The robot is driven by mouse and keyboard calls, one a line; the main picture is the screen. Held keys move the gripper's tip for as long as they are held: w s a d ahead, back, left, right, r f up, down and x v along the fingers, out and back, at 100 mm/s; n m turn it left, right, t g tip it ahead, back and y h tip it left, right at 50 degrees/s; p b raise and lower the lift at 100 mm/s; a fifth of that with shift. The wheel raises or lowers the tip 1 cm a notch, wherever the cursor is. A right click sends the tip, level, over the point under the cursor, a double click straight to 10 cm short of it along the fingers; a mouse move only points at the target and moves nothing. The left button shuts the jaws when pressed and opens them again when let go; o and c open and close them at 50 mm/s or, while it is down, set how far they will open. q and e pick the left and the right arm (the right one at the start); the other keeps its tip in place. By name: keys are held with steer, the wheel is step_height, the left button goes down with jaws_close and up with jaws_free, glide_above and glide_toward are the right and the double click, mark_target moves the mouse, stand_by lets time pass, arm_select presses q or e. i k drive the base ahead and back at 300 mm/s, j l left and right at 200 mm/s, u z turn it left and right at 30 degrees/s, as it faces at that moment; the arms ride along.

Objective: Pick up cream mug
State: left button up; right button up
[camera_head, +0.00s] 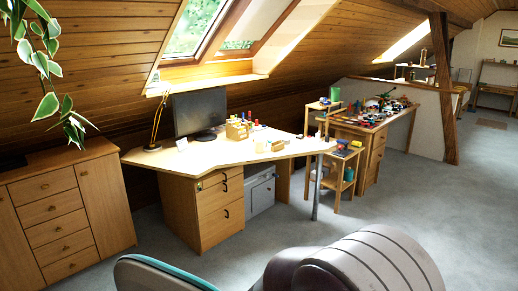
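A small pale tan or cream object (277,146) sits on the right part of the light wooden desk (225,156). It may be the cream mug, but it is too small for me to tell its shape. A second small pale object (260,147) is just left of it. Neither of my grippers shows in the head view, and nothing is seen touching these objects.
A monitor (199,111) and a wooden organiser (238,129) stand on the desk. A small shelf stand (341,170) and a cluttered table (375,115) are right of it. Chair-like shapes (350,262) fill the bottom foreground. Grey carpet (430,205) is clear at right.

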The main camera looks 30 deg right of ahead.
mark_target(259, 147)
steer(key=z, duration=0.35)
steer(key=l+z, duration=0.15)
steer(key=z, duration=0.6)
steer(key=i+l+z, duration=0.4)
steer(key=i+l, duration=0.3)
steer(key=l, duration=0.35)
steer(key=i+l+z, duration=0.4)
steer(key=i+l, duration=0.4)
steer(key=i+u, duration=0.3)
steer(key=i, duration=0.25)
steer(key=i+u, duration=0.3)
steer(key=i, duration=0.3)
steer(key=i+l+u, duration=0.3)
steer(key=i, duration=0.25)
steer(key=i+j+u, duration=0.3)
steer(key=i, duration=1.05)
steer(key=i+l+u, duration=0.25)
steer(key=i, duration=1.1)
steer(key=i+j, duration=0.15)
steer(key=i, duration=0.2)
steer(key=i+j+z, duration=0.1)
steer(key=i, duration=0.25)
